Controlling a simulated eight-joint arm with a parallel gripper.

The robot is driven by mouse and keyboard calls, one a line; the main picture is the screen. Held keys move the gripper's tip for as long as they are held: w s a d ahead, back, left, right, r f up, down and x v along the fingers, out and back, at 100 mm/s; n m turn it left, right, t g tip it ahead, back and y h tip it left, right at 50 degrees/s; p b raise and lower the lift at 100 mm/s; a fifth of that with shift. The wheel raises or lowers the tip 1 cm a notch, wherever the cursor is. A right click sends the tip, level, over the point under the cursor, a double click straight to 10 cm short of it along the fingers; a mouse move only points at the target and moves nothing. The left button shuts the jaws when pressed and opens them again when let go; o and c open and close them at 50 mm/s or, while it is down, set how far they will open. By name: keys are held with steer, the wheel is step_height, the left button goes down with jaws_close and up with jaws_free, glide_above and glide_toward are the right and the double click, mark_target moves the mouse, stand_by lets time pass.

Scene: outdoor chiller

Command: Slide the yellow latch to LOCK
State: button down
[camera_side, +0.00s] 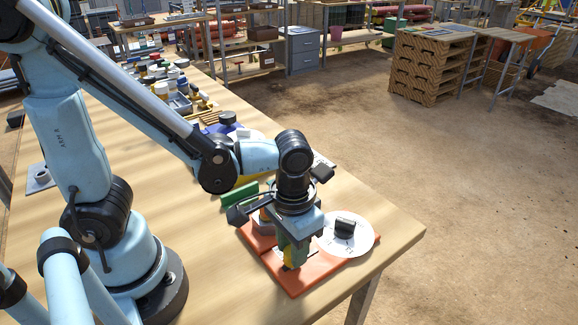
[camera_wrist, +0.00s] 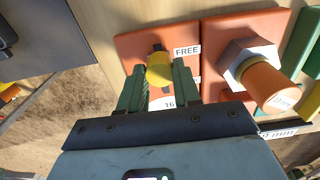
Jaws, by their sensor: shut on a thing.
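The yellow latch (camera_wrist: 159,72) is a rounded knob on an orange-red plate (camera_wrist: 128,44), with a dark slot behind it. A white label reading FREE (camera_wrist: 187,51) is beside it on the right in the wrist view.
A large hex nut with an orange cylinder (camera_wrist: 264,86) stands close right of the latch in the wrist view. A white dial with a black knob (camera_side: 345,226) sits beside my gripper. A green bar (camera_side: 239,194) lies behind. The table's right edge is near.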

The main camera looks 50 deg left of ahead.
stand_by(0.8)
steer(key=shift+w, duration=2.3)
steer(key=c, duration=0.8)
jaws_free()
steer(key=shift+r, duration=0.1)
step_height(320, 180, up, 12)
steer(key=shift+f, duration=0.1)
